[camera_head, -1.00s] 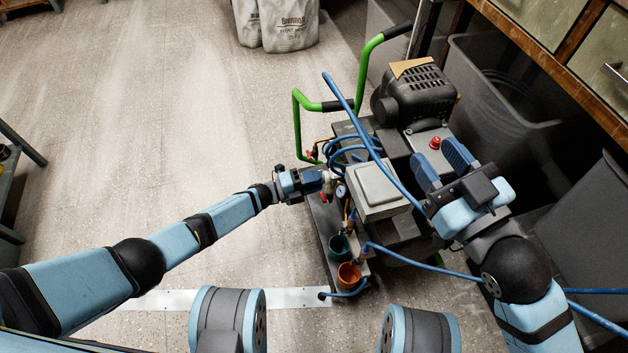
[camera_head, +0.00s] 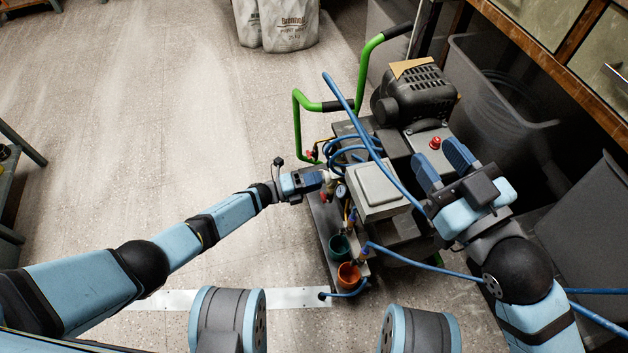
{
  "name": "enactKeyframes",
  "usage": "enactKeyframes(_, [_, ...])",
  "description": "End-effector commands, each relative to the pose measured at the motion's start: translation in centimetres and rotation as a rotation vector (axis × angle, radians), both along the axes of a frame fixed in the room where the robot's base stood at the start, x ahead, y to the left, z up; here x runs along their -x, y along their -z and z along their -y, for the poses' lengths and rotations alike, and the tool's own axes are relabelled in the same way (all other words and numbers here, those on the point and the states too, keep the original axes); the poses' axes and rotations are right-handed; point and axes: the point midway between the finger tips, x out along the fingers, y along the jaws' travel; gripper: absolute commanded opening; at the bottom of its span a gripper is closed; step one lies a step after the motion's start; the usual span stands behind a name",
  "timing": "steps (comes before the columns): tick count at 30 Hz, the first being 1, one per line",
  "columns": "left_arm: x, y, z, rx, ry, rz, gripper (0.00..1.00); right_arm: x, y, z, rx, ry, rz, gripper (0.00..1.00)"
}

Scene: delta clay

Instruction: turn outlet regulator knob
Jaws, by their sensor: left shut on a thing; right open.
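The outlet regulator knob (camera_head: 328,178) is a small pale part on the left side of the machine cart, mostly covered by my gripper. A round gauge (camera_head: 341,191) sits just right of it. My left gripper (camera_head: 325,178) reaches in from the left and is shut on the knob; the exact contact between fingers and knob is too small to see. My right gripper (camera_head: 442,163) is open and empty, its two blue fingers apart above the cart's right side, near the red button (camera_head: 435,143).
The cart has a green handle (camera_head: 297,120), a black motor (camera_head: 415,95) and a grey box (camera_head: 376,187). Blue hoses (camera_head: 425,263) loop around it. Green (camera_head: 340,246) and orange (camera_head: 348,275) cups sit at its front.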

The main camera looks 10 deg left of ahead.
Motion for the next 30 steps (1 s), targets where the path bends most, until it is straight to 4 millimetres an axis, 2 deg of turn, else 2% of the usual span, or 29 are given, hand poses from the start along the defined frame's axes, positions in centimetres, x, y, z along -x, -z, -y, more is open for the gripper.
enactKeyframes(1, [0.0,0.0,0.0,0.000,-0.001,0.000,0.04,0.0,0.1,0.0,0.001,0.000,-0.001,0.43])
enactKeyframes(2, [0.0,0.0,0.0,0.000,-0.001,0.000,0.30,0.0,0.1,0.0,0.001,0.000,-0.002,0.43])
enactKeyframes(5, [0.0,0.0,0.0,0.000,-0.001,0.000,0.53,-0.1,0.1,0.0,0.001,0.000,-0.002,0.43])
enactKeyframes(13, [0.0,0.0,-0.1,0.000,0.000,-0.001,0.53,-0.1,0.1,0.0,0.000,0.001,-0.002,0.43])
enactKeyframes(17, [0.3,0.0,-0.8,0.000,-0.001,-0.001,0.53,-0.1,-0.3,-0.1,-0.005,0.000,-0.005,0.43])
enactKeyframes(24, [2.1,0.1,-5.4,-0.003,-0.003,-0.002,0.53,0.2,-1.0,-0.4,-0.049,-0.007,-0.067,0.43])
enactKeyframes(30, [3.8,0.3,-9.4,-0.002,-0.002,-0.002,0.53,0.9,0.1,-0.7,-0.085,-0.009,-0.146,0.43])
